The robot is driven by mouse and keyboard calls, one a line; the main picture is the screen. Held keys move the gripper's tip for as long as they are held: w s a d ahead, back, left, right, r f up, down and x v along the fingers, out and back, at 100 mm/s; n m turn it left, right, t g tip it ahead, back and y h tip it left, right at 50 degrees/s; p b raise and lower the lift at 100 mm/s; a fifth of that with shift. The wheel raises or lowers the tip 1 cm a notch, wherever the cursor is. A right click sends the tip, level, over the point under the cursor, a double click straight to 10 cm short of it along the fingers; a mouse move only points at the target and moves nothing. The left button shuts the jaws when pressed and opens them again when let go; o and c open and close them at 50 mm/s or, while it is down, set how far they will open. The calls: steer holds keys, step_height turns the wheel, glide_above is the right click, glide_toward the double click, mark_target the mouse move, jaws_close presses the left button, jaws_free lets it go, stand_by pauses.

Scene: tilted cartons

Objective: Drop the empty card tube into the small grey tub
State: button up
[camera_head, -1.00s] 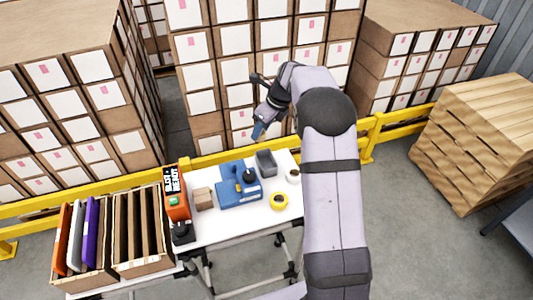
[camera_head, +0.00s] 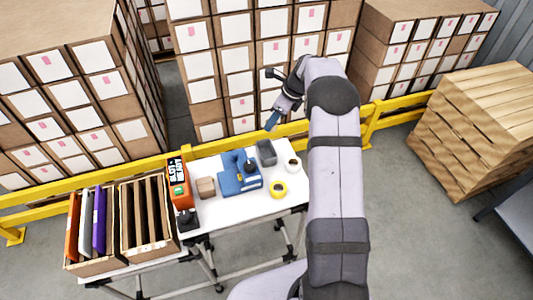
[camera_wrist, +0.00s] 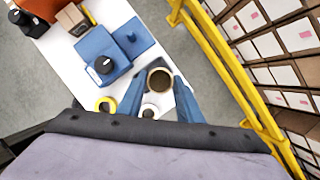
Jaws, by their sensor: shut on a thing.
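The card tube (camera_wrist: 160,79) is a short brown cylinder, seen end-on in the wrist view with a dark hollow opening. My gripper (camera_wrist: 160,88) has its blue fingers on either side of the tube and is shut on it. The small grey tub (camera_head: 266,152) stands at the back right of the white table. In the wrist view the tub (camera_wrist: 180,82) shows partly behind the tube and fingers. In the head view my gripper (camera_head: 272,120) is above and beyond the tub, near the yellow rail; the tube cannot be made out there.
A white round item (camera_head: 293,164) and a yellow tape roll (camera_head: 279,188) lie near the tub. A blue device (camera_head: 238,178), a small carton (camera_head: 205,187) and an orange box (camera_head: 178,182) stand to the left. A yellow rail (camera_head: 230,146) runs behind the table.

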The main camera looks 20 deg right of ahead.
mark_target(276, 128)
steer(key=shift+f+b, duration=2.9)
steer(key=shift+f, duration=0.05)
steer(key=o, duration=1.1)
steer(key=shift+r, duration=0.15)
steer(key=shift+b+v, duration=1.25)
steer(key=shift+v, duration=2.3)
